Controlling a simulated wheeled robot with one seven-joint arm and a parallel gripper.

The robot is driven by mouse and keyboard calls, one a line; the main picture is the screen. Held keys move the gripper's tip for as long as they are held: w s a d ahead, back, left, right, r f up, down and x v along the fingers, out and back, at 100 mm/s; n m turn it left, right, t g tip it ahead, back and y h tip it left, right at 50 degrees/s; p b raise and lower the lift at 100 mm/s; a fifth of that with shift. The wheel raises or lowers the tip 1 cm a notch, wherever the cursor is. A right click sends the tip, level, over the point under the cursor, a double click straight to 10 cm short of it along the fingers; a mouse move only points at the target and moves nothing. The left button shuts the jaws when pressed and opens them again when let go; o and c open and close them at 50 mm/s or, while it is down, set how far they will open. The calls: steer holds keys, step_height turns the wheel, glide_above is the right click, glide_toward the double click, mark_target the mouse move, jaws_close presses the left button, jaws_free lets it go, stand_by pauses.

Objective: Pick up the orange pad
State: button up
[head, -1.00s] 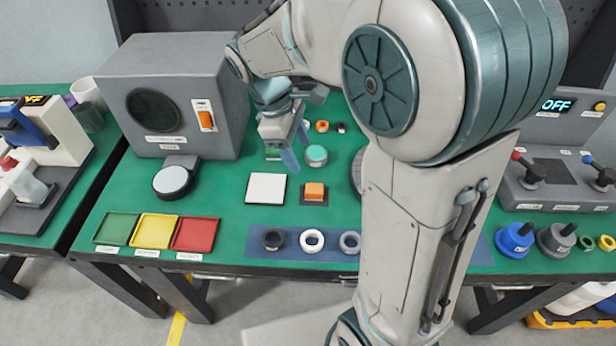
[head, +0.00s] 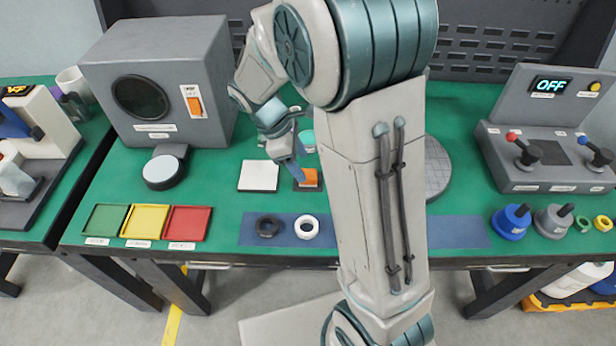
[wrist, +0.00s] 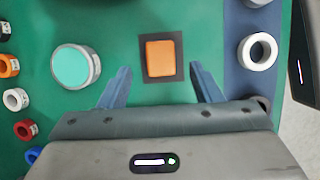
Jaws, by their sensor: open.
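The orange pad (wrist: 160,58) lies on a dark square base on the green table, seen whole in the wrist view. In the head view the orange pad (head: 308,176) is partly hidden by my gripper. My gripper (wrist: 162,80) is open and empty. Its two blue fingers stand on either side of the pad's line, with the pad just beyond the fingertips in the wrist view. In the head view my gripper (head: 296,178) is beside the pad, at its left edge. I cannot tell the exact height of the fingertips.
A white square plate (head: 258,177) lies left of the pad. A teal-topped round piece (wrist: 75,66) stands near it. A blue mat (head: 450,232) with a black ring (head: 268,226) and a white ring (head: 307,227) runs along the front. Several small rings lie at the wrist view's left.

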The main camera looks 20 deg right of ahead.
mark_target(308, 174)
steer(key=x, duration=0.4)
steer(key=shift+s+d+f, duration=0.1)
steer(key=shift+d+f, duration=0.05)
steer(key=c, duration=1.1)
steer(key=shift+o, duration=0.2)
step_height(308, 174, up, 4)
steer(key=shift+r, duration=0.1)
steer(key=s+d+r, duration=0.5)
steer(key=s+r, duration=0.1)
steer(key=s, duration=0.4)
steer(key=shift+s+d+r, duration=0.15)
steer(key=shift+s+r, duration=0.05)
steer(key=shift+r, duration=0.2)
